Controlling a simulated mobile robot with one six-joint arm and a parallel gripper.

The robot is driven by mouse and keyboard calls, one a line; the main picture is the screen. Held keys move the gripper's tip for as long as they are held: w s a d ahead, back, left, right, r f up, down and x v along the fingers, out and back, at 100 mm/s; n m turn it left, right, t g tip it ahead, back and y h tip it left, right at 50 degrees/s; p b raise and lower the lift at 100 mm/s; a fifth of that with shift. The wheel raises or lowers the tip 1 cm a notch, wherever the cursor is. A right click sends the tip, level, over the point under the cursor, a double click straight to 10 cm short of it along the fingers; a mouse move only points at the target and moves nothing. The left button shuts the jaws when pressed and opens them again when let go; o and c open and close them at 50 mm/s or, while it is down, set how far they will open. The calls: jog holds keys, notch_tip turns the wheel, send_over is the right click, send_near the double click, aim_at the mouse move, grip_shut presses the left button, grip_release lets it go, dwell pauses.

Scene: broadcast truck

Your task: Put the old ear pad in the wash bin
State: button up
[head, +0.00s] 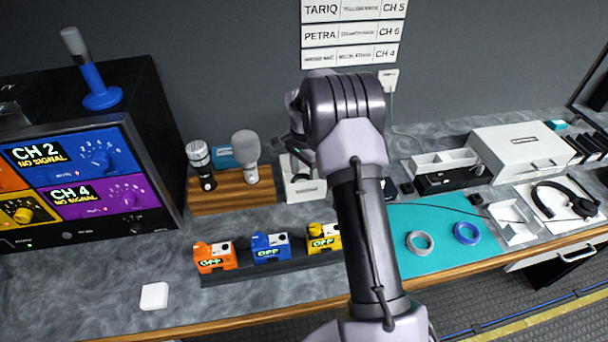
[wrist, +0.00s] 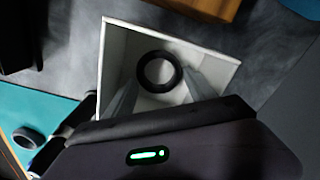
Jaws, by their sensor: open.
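A dark ring, which looks like the old ear pad (wrist: 160,56), lies inside a white open box in the wrist view, toward its far side. This box, which looks like the wash bin (wrist: 222,66), stands on the grey counter; it also shows in the head view (head: 305,194) behind the controllers. My gripper (wrist: 160,78) is open, with its two fingers pointing into the bin on either side of the ring. Nothing is between the fingertips that I can make out. In the head view my gripper (head: 300,148) is above the bin and partly hidden by my wrist.
A wooden stand (head: 225,193) with microphones is left of the bin. Orange, blue and yellow units (head: 270,248) stand in front. The teal mat (head: 440,265) holds a grey ring (head: 420,242) and a blue ring (head: 467,233). A headset (head: 565,200) lies far right.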

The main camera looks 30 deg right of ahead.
jog(key=s+a+r+n+t+p, duration=0.1)
jog(key=a+r+p, duration=0.1)
jog(key=r, duration=0.8)
jog(key=s+a+r+n+p, duration=0.1)
jog(key=a+r+p, duration=0.1)
jog(key=r, duration=0.7)
jog(key=s+a+r+n+t, duration=0.2)
jog(key=s+a+r+n, duration=0.1)
jog(key=s+a+r, duration=0.65)
jog(key=s+a+n+t+y, duration=0.1)
jog(key=s+a+n, duration=0.2)
jog(key=s, duration=0.7)
jog(key=s+a+n+t+y, duration=0.1)
jog(key=s+a, duration=0.3)
jog(key=s, duration=0.5)
jog(key=shift+s+a+r+n+t, duration=0.25)
jog(key=shift+s+r+n+t, duration=0.2)
jog(key=shift+n, duration=0.45)
